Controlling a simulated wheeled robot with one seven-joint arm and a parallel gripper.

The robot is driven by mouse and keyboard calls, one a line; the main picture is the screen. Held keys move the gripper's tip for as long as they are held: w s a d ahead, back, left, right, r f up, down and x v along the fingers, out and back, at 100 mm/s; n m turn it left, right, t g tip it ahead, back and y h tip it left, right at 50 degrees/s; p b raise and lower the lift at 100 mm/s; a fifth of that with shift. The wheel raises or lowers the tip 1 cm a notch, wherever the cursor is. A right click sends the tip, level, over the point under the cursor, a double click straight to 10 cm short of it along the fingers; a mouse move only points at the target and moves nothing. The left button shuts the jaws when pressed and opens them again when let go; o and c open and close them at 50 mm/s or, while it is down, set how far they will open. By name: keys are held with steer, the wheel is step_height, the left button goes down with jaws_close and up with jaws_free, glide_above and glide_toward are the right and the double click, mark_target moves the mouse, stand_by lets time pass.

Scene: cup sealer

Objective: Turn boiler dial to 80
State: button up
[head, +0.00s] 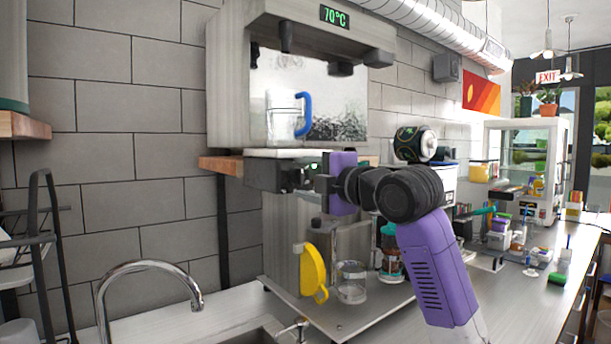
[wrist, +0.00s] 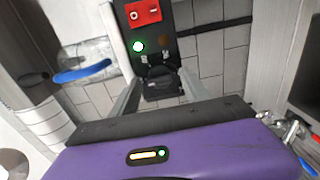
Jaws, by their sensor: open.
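The boiler (head: 228,80) stands on a wall shelf; its green display (head: 335,17) reads 70°C. A black control box (head: 262,172) sits low on its front, partly hidden by my arm in the head view. In the wrist view the box face (wrist: 183,18) carries a red switch (wrist: 143,12), a lit green lamp (wrist: 138,46), a dim orange lamp (wrist: 165,42) and a black knob, apparently the dial (wrist: 162,83). My gripper (wrist: 160,90) is open, with one finger on each side of the knob. I cannot tell whether the fingers touch it.
A clear jug with a blue handle (head: 304,114) stands in the boiler's bay, above my gripper. A sink tap (head: 150,266) is at lower left.

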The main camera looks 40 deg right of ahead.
steer(key=shift+c, duration=0.4)
jaws_close()
steer(key=shift+m, duration=0.4)
steer(key=m+p, duration=0.1)
steer(key=m, duration=0.4)
steer(key=shift+m+p, duration=0.3)
steer(key=m+p, duration=0.2)
steer(key=m, duration=0.3)
steer(key=shift+f, duration=0.1)
steer(key=shift+m, duration=0.3)
steer(key=shift+o, duration=0.4)
jaws_free()
